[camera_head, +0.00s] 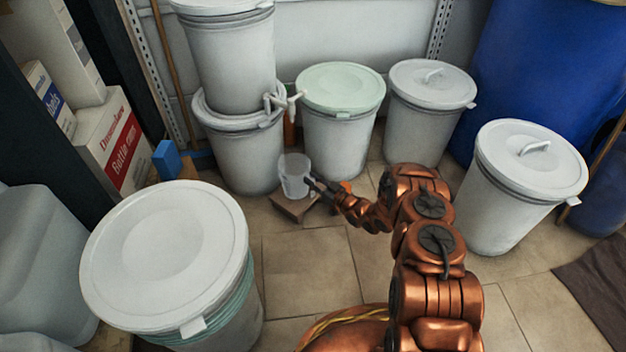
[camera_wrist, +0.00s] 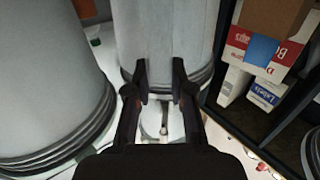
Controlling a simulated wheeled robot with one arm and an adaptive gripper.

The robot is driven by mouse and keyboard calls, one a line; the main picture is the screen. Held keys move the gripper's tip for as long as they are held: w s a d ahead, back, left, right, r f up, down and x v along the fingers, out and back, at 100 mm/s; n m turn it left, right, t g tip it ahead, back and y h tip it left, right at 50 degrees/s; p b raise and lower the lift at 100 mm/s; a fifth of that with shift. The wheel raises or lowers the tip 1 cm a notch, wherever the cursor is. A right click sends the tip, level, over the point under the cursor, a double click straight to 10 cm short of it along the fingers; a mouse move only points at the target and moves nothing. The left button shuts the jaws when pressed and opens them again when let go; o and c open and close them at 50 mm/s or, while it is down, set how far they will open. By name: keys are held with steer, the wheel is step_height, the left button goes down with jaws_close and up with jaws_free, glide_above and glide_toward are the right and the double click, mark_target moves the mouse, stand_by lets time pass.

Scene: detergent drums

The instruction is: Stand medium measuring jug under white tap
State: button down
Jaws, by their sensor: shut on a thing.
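The medium measuring jug (camera_head: 294,176) is a pale, translucent cup in the middle of the head view. My gripper (camera_head: 311,184) comes from the right and is shut on the jug's right side. The jug looks upright, at or just above a low brown wooden block (camera_head: 291,209); I cannot tell whether it touches. The white tap (camera_head: 285,101) sticks out from the front of the stacked drums, higher than the jug. In the wrist view my gripper's fingers (camera_wrist: 161,95) show dark, with a pale shape between them that I cannot identify clearly.
The stacked grey drums (camera_head: 240,160) stand behind the jug. A drum with a pale green lid (camera_head: 341,88) is to their right. A large lidded drum (camera_head: 165,255) stands front left. Cardboard boxes (camera_head: 112,145) are at the left. Tiled floor (camera_head: 310,262) is clear in front of the block.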

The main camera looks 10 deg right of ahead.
steer(key=shift+f, duration=0.1)
stand_by(0.7)
steer(key=c, duration=1.2)
jaws_free()
steer(key=shift+c, duration=0.2)
steer(key=shift+o, duration=0.2)
steer(key=o, duration=0.5)
steer(key=v, duration=1.2)
